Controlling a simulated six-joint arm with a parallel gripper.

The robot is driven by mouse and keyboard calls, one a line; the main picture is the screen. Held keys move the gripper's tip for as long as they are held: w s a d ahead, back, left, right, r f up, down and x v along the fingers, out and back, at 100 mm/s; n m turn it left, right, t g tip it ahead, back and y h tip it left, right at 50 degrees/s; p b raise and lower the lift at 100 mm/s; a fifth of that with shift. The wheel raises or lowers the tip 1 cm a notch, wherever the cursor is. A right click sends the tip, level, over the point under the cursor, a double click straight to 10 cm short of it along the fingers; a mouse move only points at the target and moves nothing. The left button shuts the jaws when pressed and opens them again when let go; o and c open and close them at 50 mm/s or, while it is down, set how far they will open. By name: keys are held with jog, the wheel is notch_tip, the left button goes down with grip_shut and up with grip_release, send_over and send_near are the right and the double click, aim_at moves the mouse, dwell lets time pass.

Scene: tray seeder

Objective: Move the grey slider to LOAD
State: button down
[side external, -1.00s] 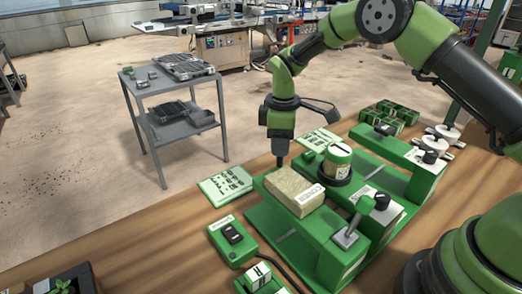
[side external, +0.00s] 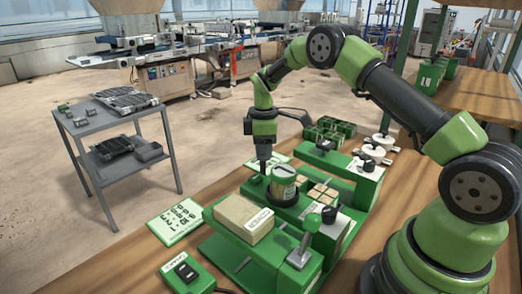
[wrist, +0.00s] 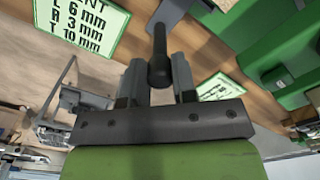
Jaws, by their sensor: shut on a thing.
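In the wrist view, my gripper's two grey fingers (wrist: 157,88) close around a dark, round-ended handle (wrist: 158,68). I take this handle to be the grey slider's. A grey part (wrist: 172,12) shows beyond the handle, and I cannot tell if it is joined to it. In the side view the slider is hidden around the fingertips. No LOAD mark is readable.
A beige block (side external: 243,214) sits on the seeder near the canister. A printed green-edged card (side external: 176,222) lies on the wooden table to the left. Small seedling boxes (side external: 330,130) stand behind.

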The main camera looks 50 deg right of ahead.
jog(key=c, duration=0.9)
grip_release()
notch_tip(320, 180, up, 10)
jog(key=shift+f, duration=0.1)
